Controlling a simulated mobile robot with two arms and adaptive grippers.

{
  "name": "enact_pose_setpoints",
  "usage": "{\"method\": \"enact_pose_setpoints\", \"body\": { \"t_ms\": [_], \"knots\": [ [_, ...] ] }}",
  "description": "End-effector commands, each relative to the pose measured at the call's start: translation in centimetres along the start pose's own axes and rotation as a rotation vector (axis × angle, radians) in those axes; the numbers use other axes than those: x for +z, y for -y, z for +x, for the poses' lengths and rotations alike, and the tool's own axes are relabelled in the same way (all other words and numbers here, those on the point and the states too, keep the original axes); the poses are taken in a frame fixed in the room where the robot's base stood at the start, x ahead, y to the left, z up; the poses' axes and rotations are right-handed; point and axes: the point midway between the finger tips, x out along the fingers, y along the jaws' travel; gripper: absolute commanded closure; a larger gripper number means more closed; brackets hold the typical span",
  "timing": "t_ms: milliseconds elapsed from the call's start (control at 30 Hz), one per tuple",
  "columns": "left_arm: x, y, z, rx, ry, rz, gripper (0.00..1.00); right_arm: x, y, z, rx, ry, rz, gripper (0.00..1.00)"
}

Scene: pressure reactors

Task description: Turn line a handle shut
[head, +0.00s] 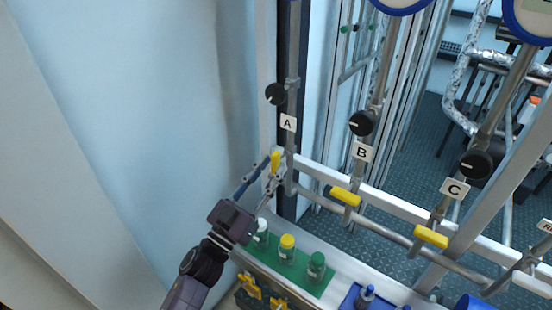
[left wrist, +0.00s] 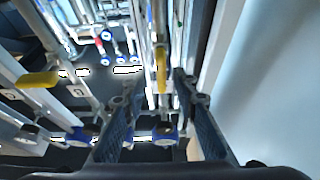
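Line A carries a white label A (head: 288,122) and a black knob (head: 275,94). Its yellow handle (head: 275,162) stands upright, along the pipe. My left gripper (head: 268,178) comes in from the lower left, its fingertips close to this handle. In the left wrist view the fingers of the left gripper (left wrist: 157,88) are spread apart. The yellow line A handle (left wrist: 161,68) shows between and just beyond the fingertips, with visible gaps on both sides. Contact is not evident. My right gripper is not in view.
Yellow handles of line B (head: 345,196) and line C (head: 431,236) lie crosswise to their pipes, to the right. A green rack (head: 298,277) with several capped bottles sits below the gripper. A pale wall (head: 150,110) is at left.

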Motion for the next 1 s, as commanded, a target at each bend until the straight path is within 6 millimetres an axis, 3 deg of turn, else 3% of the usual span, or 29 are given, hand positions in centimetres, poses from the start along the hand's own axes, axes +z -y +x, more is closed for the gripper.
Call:
{"method": "enact_pose_setpoints", "body": {
  "t_ms": [200, 533, 767, 1000],
  "knots": [
    [0.0, 0.0, 2.5, -0.001, 0.001, -0.001, 0.73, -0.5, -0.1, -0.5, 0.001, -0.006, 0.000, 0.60],
    [0.1, 0.0, 2.8, -0.002, 0.003, 0.000, 0.73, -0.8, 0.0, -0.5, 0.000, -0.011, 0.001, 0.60],
    [0.1, 0.1, 2.8, -0.002, 0.003, 0.000, 0.98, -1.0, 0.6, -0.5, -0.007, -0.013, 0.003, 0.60],
    [0.1, 0.1, 2.8, -0.001, 0.003, 0.001, 1.00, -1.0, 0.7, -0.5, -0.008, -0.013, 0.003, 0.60]
  ]
}}
